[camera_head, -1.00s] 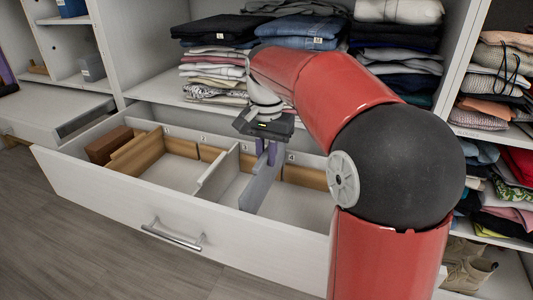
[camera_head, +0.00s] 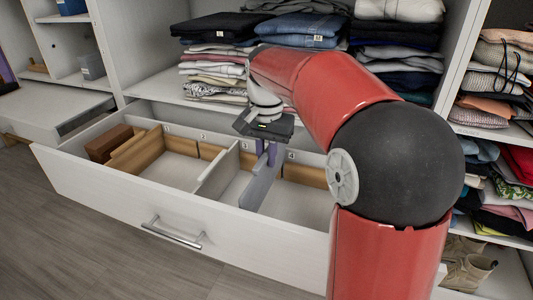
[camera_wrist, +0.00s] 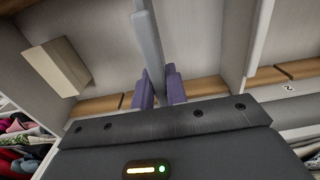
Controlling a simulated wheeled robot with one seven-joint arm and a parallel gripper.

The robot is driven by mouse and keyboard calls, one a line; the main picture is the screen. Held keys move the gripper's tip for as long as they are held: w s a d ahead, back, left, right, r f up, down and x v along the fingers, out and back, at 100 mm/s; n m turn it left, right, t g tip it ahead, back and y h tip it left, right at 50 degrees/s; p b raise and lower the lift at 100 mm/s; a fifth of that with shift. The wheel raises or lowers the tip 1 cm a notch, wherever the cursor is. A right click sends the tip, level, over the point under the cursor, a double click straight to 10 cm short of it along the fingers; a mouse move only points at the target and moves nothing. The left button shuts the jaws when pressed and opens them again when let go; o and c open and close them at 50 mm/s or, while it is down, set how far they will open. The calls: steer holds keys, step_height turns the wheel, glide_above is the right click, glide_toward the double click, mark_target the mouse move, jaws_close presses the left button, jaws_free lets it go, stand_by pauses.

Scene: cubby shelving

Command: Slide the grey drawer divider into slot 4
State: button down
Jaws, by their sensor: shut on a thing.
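The grey drawer divider (camera_head: 258,186) stands upright inside the open white drawer (camera_head: 120,190), running front to back. It also shows in the wrist view (camera_wrist: 149,45). My gripper (camera_head: 268,153) is shut on its rear part, with a purple finger on each side; the fingers also show in the wrist view (camera_wrist: 161,88). The divider is near the gap in the wooden back strip by the label 4 (camera_head: 291,157). I cannot tell whether it is seated in the slot or touches the drawer floor.
A fixed-looking pale divider (camera_head: 217,173) stands to the left of the grey one. Wooden dividers (camera_head: 138,151) and a brown box (camera_head: 110,143) are at the drawer's left end. Folded clothes (camera_head: 300,30) fill the shelf behind.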

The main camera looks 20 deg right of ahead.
mark_target(266, 178)
steer(key=shift+f+b, duration=2.3)
steer(key=shift+f, duration=1.4)
steer(key=c, duration=1.3)
jaws_free()
step_height(266, 178, up, 8)
steer(key=shift+f+p, duration=0.1)
steer(key=shift+p, duration=0.65)
